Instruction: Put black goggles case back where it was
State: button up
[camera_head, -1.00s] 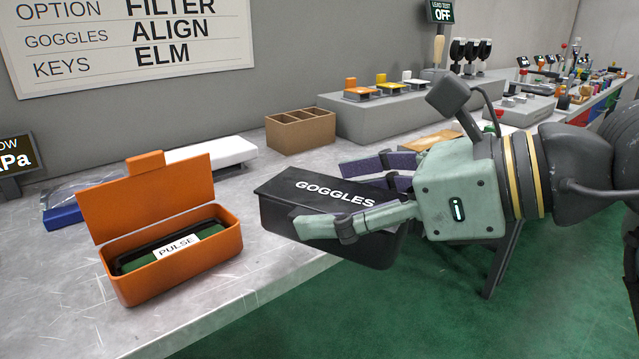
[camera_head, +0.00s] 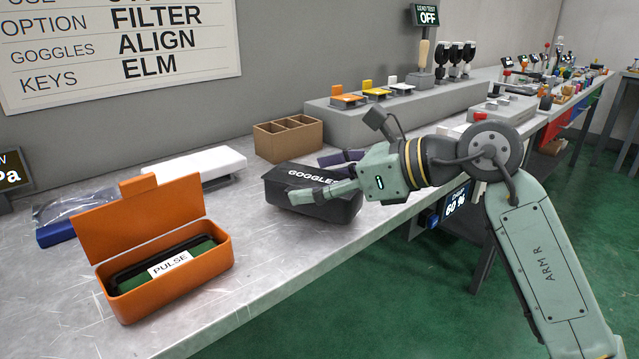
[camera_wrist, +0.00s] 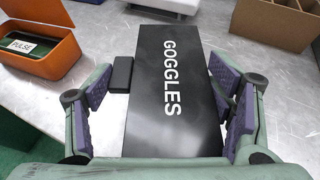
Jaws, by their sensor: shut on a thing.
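The black goggles case (camera_head: 312,203) is a closed box with white GOGGLES lettering on its lid. In the head view it is at the metal table, near the front edge, right of the orange box. My gripper (camera_head: 332,178) is shut on it, with purple-padded fingers along its two long sides. In the wrist view the case (camera_wrist: 172,95) lies lengthwise between the fingers, with a small black tab on its left side. I cannot tell for sure whether its underside touches the table.
An open orange box (camera_head: 165,283) holds a dark item labelled PULSE. Behind are a blue packet (camera_head: 70,218), a white box (camera_head: 205,166) and a brown divided tray (camera_head: 287,138). A grey stand (camera_head: 420,108) carries coloured switches. Bare table (camera_head: 262,255) lies between the orange box and case.

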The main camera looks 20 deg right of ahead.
jog(key=shift+f, duration=0.55)
jog(key=shift+f, duration=0.15)
jog(key=o, duration=1.9)
jog(key=b+v, duration=0.1)
jog(key=v, duration=1.1)
jog(key=shift+b, duration=0.3)
